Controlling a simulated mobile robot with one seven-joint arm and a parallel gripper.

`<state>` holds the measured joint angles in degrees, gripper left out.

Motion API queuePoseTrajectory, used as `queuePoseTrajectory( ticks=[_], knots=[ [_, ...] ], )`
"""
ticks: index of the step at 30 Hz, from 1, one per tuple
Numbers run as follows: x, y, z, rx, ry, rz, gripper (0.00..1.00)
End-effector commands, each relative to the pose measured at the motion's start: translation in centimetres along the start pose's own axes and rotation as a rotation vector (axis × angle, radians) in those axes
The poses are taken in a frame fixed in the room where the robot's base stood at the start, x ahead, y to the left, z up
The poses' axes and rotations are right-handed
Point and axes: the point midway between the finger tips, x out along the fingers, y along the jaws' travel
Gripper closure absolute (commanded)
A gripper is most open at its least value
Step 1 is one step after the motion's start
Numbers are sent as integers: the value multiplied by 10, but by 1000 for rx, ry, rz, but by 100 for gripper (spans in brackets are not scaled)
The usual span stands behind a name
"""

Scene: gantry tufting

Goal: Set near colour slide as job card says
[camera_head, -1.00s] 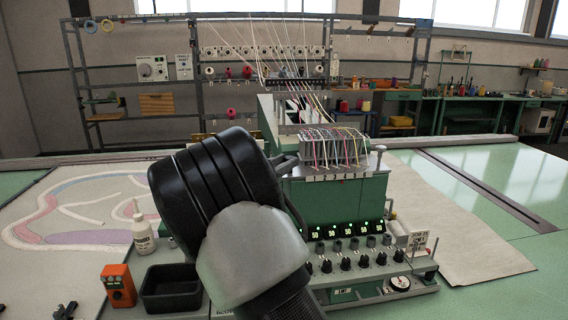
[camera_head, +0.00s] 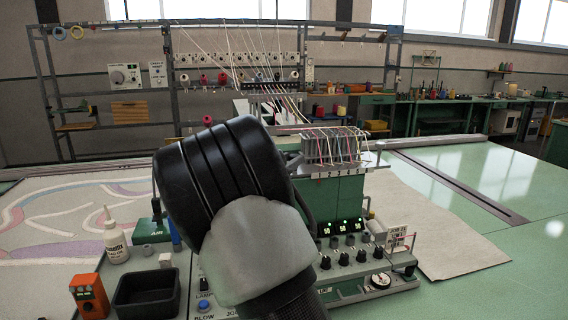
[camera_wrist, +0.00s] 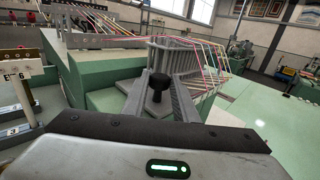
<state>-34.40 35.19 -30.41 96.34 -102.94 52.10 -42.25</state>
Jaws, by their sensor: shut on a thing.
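The tufting machine head (camera_head: 338,200) is a green block with a grey rack (camera_head: 335,146) of coloured yarns on top. In the wrist view the grey rack (camera_wrist: 188,55) and its yarns stand just beyond my gripper. My gripper (camera_wrist: 158,90) is shut on a black knob (camera_wrist: 158,80), which sits between its two grey fingers. I cannot tell for certain whether this knob belongs to the near colour slide. In the head view my arm hides the gripper and the machine's left part. The job card (camera_head: 396,238) stands at the machine's right end; its small print is not fully readable.
Lit displays (camera_head: 345,226) and a row of black knobs (camera_head: 343,258) line the machine's front. A black bin (camera_head: 148,290), an orange box (camera_head: 89,296) and a white bottle (camera_head: 116,238) stand at left.

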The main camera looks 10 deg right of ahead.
Motion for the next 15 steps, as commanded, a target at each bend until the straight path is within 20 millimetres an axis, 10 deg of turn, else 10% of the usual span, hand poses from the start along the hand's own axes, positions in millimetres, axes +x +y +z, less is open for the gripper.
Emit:
queuePoseTrajectory(
  ticks=[2,3,6,15],
  knots=[
    [3,-5,1,-1,-2,-10,100],
    [3,-5,1,-1,-2,-10,71],
    [3,-4,1,-1,-2,-10,55],
    [0,-2,0,-1,-1,-5,55]
  ],
)
